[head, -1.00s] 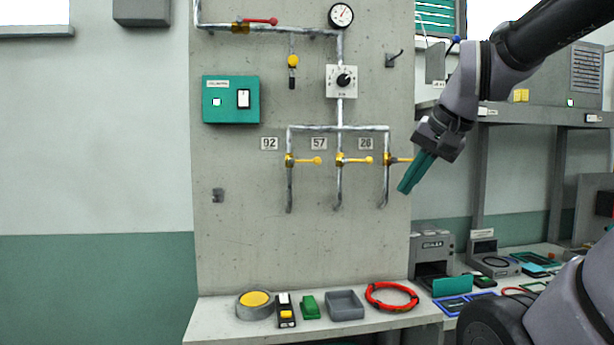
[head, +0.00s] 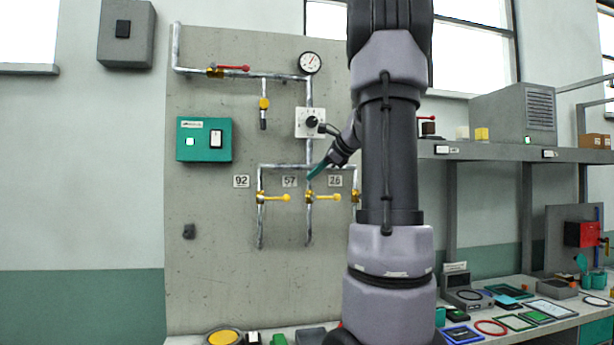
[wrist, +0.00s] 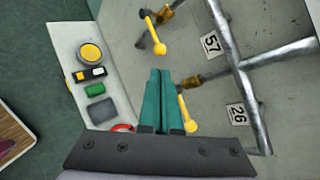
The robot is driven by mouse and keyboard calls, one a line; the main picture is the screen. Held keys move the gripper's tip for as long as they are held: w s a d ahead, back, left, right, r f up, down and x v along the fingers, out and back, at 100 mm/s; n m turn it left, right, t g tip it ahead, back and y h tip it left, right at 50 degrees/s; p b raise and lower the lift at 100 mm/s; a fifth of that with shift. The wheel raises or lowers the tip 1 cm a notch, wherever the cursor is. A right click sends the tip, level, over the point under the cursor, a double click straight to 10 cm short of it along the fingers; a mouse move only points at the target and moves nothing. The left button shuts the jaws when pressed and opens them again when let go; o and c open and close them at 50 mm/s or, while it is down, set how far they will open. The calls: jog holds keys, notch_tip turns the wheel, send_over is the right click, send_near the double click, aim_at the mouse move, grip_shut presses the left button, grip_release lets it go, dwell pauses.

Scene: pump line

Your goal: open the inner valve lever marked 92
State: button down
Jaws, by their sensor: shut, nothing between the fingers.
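The tag 92 (head: 241,181) is on the concrete panel, left of the leftmost of three valves. That valve's yellow lever (head: 277,197) points sideways to the right, across its upright pipe. It appears to be the upper yellow lever (wrist: 157,42) in the wrist view, where tag 92 is out of frame. The middle lever (head: 325,198), beside tag 57 (head: 289,181), also points right. My arm partly hides the right valve (head: 356,197), near tag 26 (head: 335,181). My gripper (head: 311,178) has its teal fingers shut and empty, above the middle valve, right of the 92 lever.
A red lever (head: 233,68) and a gauge (head: 309,62) are higher on the pipework. A dial box (head: 311,122) is above the valves, and a teal box (head: 204,139) is at left. A ledge with small items (head: 223,337) runs below.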

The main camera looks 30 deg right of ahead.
aim_at(289, 197)
jog(key=x, duration=1)
jog(key=shift+w+f, duration=0.25)
jog(key=shift+w, duration=0.1)
jog(key=shift+f, duration=0.1)
